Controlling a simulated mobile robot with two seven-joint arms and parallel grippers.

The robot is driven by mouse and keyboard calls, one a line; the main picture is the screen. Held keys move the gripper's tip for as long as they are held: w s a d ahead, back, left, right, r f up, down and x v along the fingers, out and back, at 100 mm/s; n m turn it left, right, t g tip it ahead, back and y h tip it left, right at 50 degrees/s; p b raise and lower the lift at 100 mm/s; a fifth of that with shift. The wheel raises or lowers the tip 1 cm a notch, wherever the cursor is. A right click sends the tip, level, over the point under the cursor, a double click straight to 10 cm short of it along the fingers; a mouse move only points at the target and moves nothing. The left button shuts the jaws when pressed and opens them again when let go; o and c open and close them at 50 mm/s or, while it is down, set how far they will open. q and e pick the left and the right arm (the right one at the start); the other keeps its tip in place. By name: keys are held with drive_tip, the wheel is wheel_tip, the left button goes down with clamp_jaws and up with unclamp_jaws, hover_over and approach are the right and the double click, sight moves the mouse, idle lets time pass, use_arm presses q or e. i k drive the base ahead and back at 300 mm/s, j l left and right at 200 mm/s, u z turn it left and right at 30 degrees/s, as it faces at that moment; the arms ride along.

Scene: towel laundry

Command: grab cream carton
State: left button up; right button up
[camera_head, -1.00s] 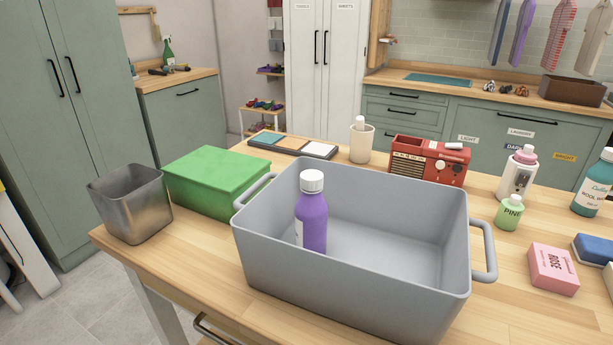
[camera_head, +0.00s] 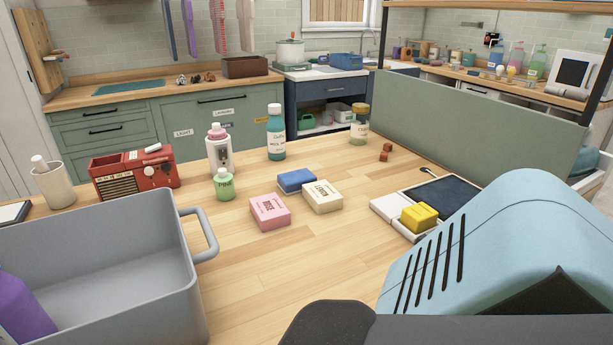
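The cream carton (camera_head: 322,196) is a small cream box with dark lettering, lying flat in the middle of the wooden table. A blue-and-white block (camera_head: 296,181) lies just behind it to the left. The pink carton (camera_head: 269,211) lies to its front left. Nothing covers the cream carton's top.
A grey tub (camera_head: 95,265) holding a purple bottle (camera_head: 22,308) stands at the left. A yellow block (camera_head: 419,216) sits on a white device at the right. Bottles stand behind the cartons. Bare tabletop lies in front of them. Part of my body covers the lower right.

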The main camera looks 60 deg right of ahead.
sight(321, 195)
drive_tip(key=z, duration=2.1)
drive_tip(key=k+l, duration=0.35)
drive_tip(key=k, duration=0.1)
